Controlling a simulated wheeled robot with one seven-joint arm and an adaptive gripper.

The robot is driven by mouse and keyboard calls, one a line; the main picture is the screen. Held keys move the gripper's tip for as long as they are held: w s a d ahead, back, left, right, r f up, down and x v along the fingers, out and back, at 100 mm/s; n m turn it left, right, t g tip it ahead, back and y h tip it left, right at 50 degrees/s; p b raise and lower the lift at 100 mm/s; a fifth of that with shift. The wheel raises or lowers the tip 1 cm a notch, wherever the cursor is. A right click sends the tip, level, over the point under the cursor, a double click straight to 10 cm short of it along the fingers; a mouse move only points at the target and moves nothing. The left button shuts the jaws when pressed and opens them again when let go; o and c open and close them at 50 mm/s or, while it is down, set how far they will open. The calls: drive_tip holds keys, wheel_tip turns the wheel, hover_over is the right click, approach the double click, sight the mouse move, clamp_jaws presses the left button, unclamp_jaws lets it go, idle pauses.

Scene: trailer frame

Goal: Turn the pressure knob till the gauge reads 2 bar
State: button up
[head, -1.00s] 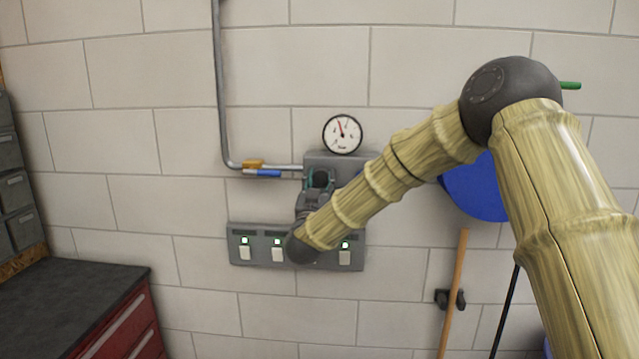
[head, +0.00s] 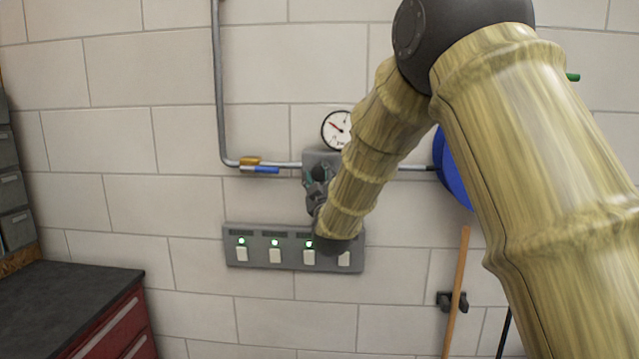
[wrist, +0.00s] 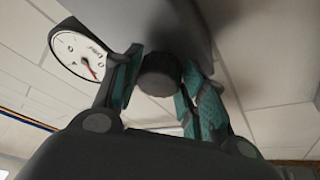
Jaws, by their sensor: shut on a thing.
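The pressure knob (wrist: 160,74) is a dark round cap under a grey box (head: 316,158) on the wall. My gripper (wrist: 158,88) is shut on the knob, with a teal-padded finger on each side. In the head view the knob (head: 320,172) is small and dark, and my arm hides part of the gripper. The round white gauge (head: 335,126) is above the box, its right side hidden by my arm. Its red needle points up and left there. The gauge (wrist: 78,56) also shows tilted in the wrist view; I cannot read its exact value.
A grey pipe with a yellow and blue fitting (head: 259,166) runs into the box from the left. A switch panel (head: 234,257) with green lights is below, close to my wrist. A dark-topped red cabinet (head: 70,290) stands at left. A blue round thing (head: 453,178) is behind my arm.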

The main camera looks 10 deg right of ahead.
drive_tip(key=shift+n+y, duration=0.4)
drive_tip(key=shift+n, duration=0.2)
drive_tip(key=o, duration=1)
drive_tip(key=shift+s, duration=0.1)
drive_tip(key=v, duration=1.2)
